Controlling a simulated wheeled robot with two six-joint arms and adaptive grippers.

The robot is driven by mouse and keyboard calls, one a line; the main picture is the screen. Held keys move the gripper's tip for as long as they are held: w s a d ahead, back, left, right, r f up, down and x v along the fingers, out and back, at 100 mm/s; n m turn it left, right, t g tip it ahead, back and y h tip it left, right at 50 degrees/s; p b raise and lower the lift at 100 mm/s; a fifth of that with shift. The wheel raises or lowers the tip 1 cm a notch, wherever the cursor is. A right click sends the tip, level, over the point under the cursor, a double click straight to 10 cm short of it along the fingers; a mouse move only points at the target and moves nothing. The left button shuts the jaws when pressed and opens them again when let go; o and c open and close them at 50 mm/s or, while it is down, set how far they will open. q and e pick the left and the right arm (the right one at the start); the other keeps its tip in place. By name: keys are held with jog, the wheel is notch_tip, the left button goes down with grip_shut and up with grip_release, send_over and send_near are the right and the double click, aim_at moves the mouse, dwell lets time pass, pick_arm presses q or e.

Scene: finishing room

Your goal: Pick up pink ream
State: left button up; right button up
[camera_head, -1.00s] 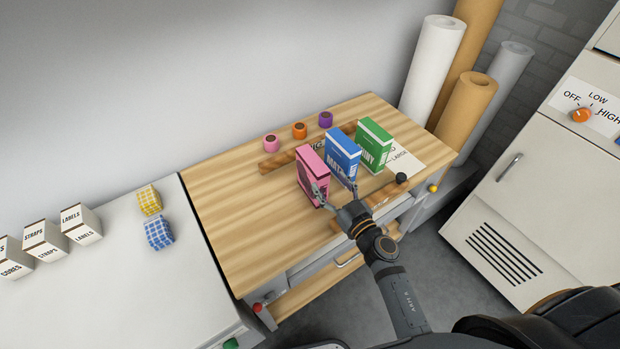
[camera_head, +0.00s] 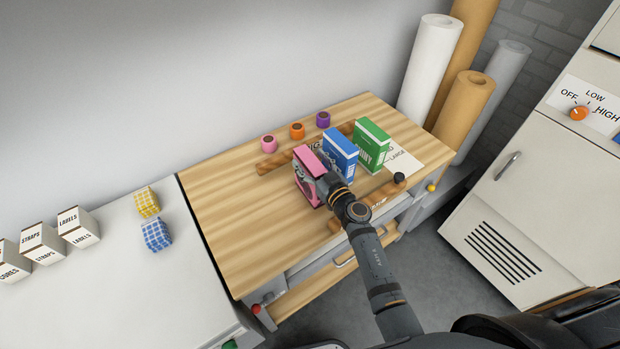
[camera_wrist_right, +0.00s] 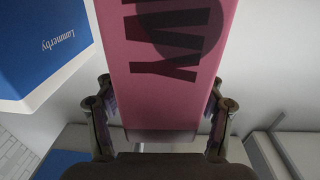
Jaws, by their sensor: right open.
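The pink ream (camera_head: 309,161) stands upright on the wooden table, left of a blue ream (camera_head: 342,150) and a green ream (camera_head: 372,143). My right gripper (camera_head: 317,187) is at the front of the pink ream, partly covering its lower part. In the right wrist view the pink ream (camera_wrist_right: 168,70) lies between the two fingers of the open right gripper (camera_wrist_right: 163,115), one finger on each side. Whether the fingers touch it is unclear. The blue ream (camera_wrist_right: 45,45) is close beside it in that view. My left gripper is not in view.
The wooden table (camera_head: 235,215) has wooden strips in front of and behind the reams. Pink, orange (camera_head: 297,131) and purple rolls stand at the back. Clear table lies to the left. A black knob (camera_head: 399,178) is right of my arm. Tall paper rolls (camera_head: 430,65) stand at the right.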

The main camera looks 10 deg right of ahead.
jog(key=shift+w+a, duration=0.1)
jog(key=shift+w, duration=0.2)
jog(key=shift+s, duration=0.1)
jog(key=shift+c, duration=1.2)
grip_shut()
jog(key=shift+r, duration=0.2)
